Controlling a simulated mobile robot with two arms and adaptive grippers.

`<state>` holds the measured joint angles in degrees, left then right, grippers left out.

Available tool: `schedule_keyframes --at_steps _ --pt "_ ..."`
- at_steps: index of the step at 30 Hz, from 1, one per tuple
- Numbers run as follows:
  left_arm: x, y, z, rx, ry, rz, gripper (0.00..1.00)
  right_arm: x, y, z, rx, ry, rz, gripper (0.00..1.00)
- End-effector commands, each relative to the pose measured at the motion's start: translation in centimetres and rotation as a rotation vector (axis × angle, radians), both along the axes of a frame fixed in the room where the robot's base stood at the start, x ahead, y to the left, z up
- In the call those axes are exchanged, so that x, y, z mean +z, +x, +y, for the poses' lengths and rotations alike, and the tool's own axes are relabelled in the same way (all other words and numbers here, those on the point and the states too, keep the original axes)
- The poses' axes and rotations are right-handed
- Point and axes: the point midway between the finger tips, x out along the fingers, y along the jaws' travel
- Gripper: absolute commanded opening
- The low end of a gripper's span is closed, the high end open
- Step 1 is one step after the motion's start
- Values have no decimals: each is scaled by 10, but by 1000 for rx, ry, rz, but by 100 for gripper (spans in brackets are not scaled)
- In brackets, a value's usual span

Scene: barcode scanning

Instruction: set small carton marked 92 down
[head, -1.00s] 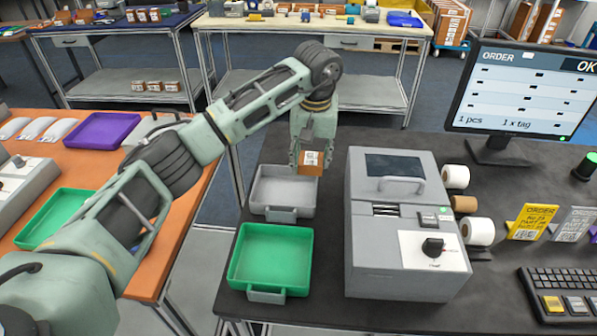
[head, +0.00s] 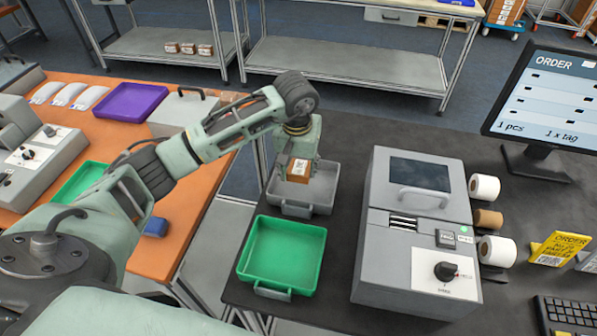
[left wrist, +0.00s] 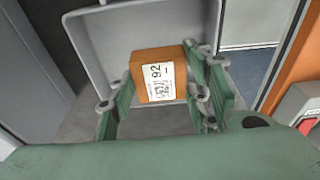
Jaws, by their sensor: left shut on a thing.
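The small carton marked 92 (head: 298,171) is an orange-brown box with a white label. My left gripper (head: 297,160) is shut on it and points down over the grey tray (head: 322,193). The left wrist view shows the carton (left wrist: 158,75) between the finger pads, its label reading 92, with the tray (left wrist: 95,45) behind it. I cannot tell whether the carton touches the tray floor. My right gripper is not in view.
A green tray (head: 283,252) sits in front of the grey tray. A grey machine (head: 415,240) with label rolls (head: 484,187) stands to the right. A monitor (head: 545,110) is at the far right. An orange table (head: 160,255) lies to the left.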

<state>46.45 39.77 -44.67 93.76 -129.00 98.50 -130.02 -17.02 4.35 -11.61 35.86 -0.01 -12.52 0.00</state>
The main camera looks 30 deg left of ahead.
Motion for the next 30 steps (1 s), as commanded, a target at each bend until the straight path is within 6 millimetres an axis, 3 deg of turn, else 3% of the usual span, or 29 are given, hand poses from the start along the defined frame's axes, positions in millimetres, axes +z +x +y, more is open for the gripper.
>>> schedule_keyframes --at_steps 4,12,17,23,24,30 --pt "-8 -3 2 1 -1 3 14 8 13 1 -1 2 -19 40" --pt "-41 -3 2 0 -1 1 14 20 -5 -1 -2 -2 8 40" --pt "-42 -2 2 -1 0 -1 14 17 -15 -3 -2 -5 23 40" --pt "-46 -2 2 0 1 -2 14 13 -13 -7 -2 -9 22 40" --pt "-45 -2 2 0 0 -1 46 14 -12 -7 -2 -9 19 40" --pt "-45 -2 2 0 0 0 64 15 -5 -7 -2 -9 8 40"
